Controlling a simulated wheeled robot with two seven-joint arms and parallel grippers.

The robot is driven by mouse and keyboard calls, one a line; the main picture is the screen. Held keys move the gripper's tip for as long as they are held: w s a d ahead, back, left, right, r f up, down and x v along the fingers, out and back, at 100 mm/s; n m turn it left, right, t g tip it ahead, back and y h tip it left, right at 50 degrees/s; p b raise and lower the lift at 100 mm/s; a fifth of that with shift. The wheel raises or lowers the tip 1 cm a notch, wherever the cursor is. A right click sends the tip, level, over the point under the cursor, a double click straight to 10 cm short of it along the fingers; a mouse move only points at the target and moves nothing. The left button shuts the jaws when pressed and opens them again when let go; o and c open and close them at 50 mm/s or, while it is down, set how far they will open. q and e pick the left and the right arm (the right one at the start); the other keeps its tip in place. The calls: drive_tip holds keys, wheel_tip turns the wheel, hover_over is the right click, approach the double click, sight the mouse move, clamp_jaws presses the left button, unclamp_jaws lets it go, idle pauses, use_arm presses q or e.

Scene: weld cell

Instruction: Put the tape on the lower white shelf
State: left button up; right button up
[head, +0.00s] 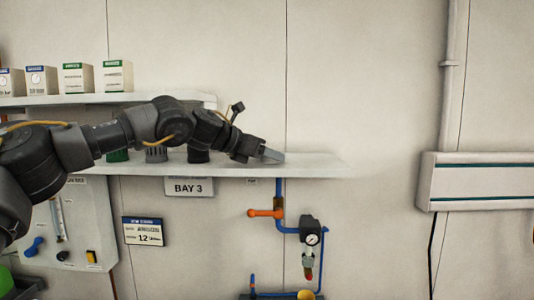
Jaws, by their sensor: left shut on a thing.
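The lower white shelf (225,170) runs along the wall from the left to just right of the middle. My left gripper (270,155) reaches in from the left, at the level of the shelf's right part, with its tips pointing right. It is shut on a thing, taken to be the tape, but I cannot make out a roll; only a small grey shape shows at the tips. Whether it touches the shelf I cannot tell. My right gripper is not in view.
Dark and green containers (118,156) stand on the lower shelf behind my arm. The upper shelf (60,99) holds several small boxes (118,77). The shelf's right end looks clear. Below are a BAY 3 sign (188,187), blue pipes (281,215) and a gauge (312,239).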

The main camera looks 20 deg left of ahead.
use_arm(q)
drive_tip(key=o, duration=1)
drive_tip(key=shift+a+f, duration=0.1)
drive_tip(key=shift+f, duration=0.05)
drive_tip(key=shift+r+p, duration=0.35)
drive_tip(key=shift+s+a+r+b, duration=0.1)
drive_tip(key=shift+s+a+b, duration=0.65)
drive_tip(key=shift+b, duration=0.4)
drive_tip(key=b+v, duration=0.3)
drive_tip(key=v, duration=0.5)
drive_tip(key=shift+s+r, duration=0.15)
drive_tip(key=shift+s, duration=0.1)
drive_tip(key=shift+s+a+r+b, duration=0.3)
drive_tip(key=shift+s+a+r, duration=0.05)
drive_tip(key=shift+s+a, duration=0.1)
